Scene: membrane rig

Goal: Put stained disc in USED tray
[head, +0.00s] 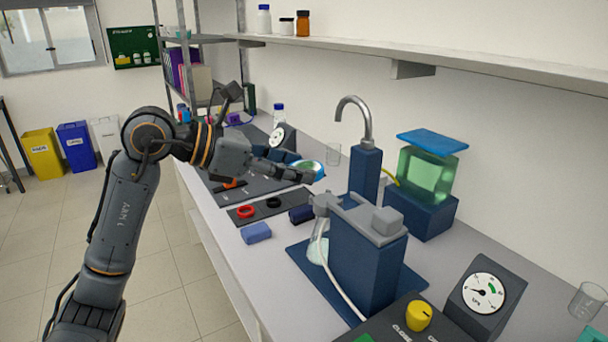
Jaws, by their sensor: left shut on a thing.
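My left gripper (300,176) reaches in from the left over the bench, its fingers shut at the edge of a round, blue-rimmed disc with a greenish face (309,165). This appears to be the stained disc; the fingers hide part of it. It seems to be held above the bench, left of the tap. I cannot make out a tray with a readable USED label; part of the bench behind my gripper is hidden. My right gripper is not in view.
A dark mat with a red ring (245,211) and a black ring (274,202) lies below my gripper. A blue block (256,233) sits nearer. The curved tap (354,108), the filter stand (367,262) and the green liquid tank (425,175) stand to the right.

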